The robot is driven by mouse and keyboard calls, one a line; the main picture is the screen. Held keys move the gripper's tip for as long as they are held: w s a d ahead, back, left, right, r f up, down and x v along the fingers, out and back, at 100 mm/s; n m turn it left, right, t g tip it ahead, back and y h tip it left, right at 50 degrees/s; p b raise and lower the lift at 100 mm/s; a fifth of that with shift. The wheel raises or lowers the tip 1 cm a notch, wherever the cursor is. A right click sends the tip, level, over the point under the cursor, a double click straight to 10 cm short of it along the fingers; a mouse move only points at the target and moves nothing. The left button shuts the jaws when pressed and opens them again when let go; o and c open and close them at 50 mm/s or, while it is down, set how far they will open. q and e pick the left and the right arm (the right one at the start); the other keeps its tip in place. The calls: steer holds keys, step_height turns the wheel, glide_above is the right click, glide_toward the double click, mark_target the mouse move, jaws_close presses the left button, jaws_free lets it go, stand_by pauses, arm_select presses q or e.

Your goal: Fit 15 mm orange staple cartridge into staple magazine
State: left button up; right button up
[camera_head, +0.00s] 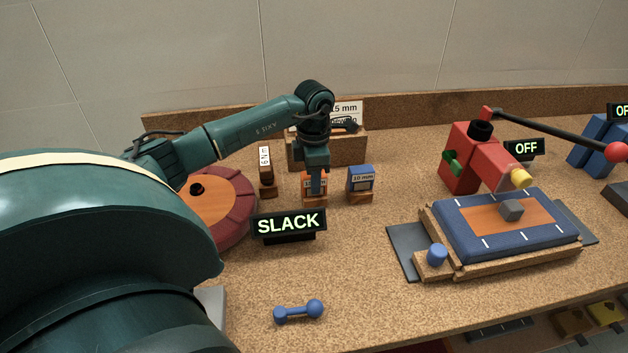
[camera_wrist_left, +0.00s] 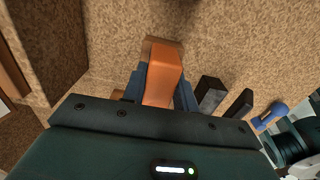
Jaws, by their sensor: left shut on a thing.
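The orange staple cartridge (camera_head: 308,184) stands at the back of the bench, in front of a wooden box. My left gripper (camera_head: 316,188) reaches down over it from above and is shut on it. In the left wrist view the orange cartridge (camera_wrist_left: 163,78) sits between the two fingers, upright as far as I can tell. The staple magazine is probably on the red stapler (camera_head: 468,160) at the right, but I cannot make it out clearly. My right gripper is not in view.
A blue 10 mm cartridge (camera_head: 360,180) stands right of the orange one, and a brown one (camera_head: 266,172) left. A SLACK sign (camera_head: 288,222) stands in front. A blue padded board (camera_head: 505,225) lies below the stapler. A blue dumbbell-shaped piece (camera_head: 298,311) lies at the front.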

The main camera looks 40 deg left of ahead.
arm_select(q)
steer(key=shift+r, duration=0.1)
step_height(320, 180, up, 10)
steer(key=shift+f+b, duration=0.1)
steer(key=shift+b, duration=0.2)
steer(key=o, duration=0.4)
jaws_close()
steer(key=shift+d, duration=0.1)
